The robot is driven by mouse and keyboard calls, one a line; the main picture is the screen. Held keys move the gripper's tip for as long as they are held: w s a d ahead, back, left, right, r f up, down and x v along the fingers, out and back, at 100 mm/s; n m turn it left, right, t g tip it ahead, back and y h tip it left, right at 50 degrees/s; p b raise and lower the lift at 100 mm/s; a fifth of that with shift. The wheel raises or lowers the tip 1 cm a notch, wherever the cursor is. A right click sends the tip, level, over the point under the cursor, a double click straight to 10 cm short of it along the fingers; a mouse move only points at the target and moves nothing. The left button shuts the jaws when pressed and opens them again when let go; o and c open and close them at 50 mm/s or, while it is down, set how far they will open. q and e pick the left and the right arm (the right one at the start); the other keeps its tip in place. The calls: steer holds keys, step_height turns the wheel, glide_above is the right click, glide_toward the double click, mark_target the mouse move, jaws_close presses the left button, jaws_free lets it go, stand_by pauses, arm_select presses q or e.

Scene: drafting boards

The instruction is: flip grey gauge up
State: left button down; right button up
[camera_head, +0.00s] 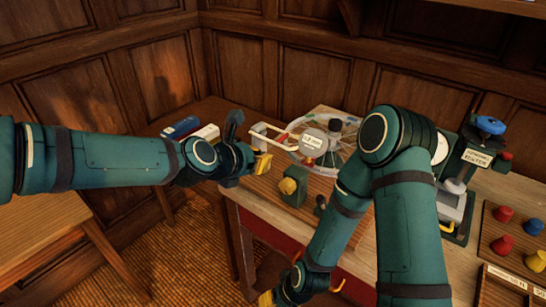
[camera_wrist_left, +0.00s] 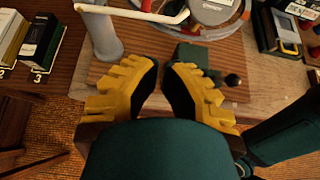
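The likeliest grey gauge is a round grey disc with a white label (camera_head: 314,142), on a clear wheel at the back of the table; its label is too small to read. The disc is cut by the top edge in the left wrist view (camera_wrist_left: 212,8). My left gripper (camera_head: 262,165) is in front of it, over the table's left end. Its yellow fingers (camera_wrist_left: 164,78) stand slightly apart with nothing between them. A green block (camera_head: 293,192) with a black-knobbed lever (camera_wrist_left: 233,80) lies just beyond the fingertips. My right gripper (camera_head: 302,291) is low at the bottom edge, partly cut off.
A white bent handle (camera_head: 272,133) and a grey post (camera_wrist_left: 101,36) stand left of the disc. A green instrument (camera_head: 470,165) and coloured pegs (camera_head: 503,214) are at right. My right arm hides the table's middle.

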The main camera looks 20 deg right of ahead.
mark_target(288, 134)
arm_select(q)
steer(key=x, duration=0.9)
steer(key=shift+d+b, duration=0.25)
steer(key=shift+b, duration=0.15)
steer(key=shift+w+f, duration=0.15)
steer(key=shift+r+n, duration=0.3)
steer(key=shift+r, duration=0.15)
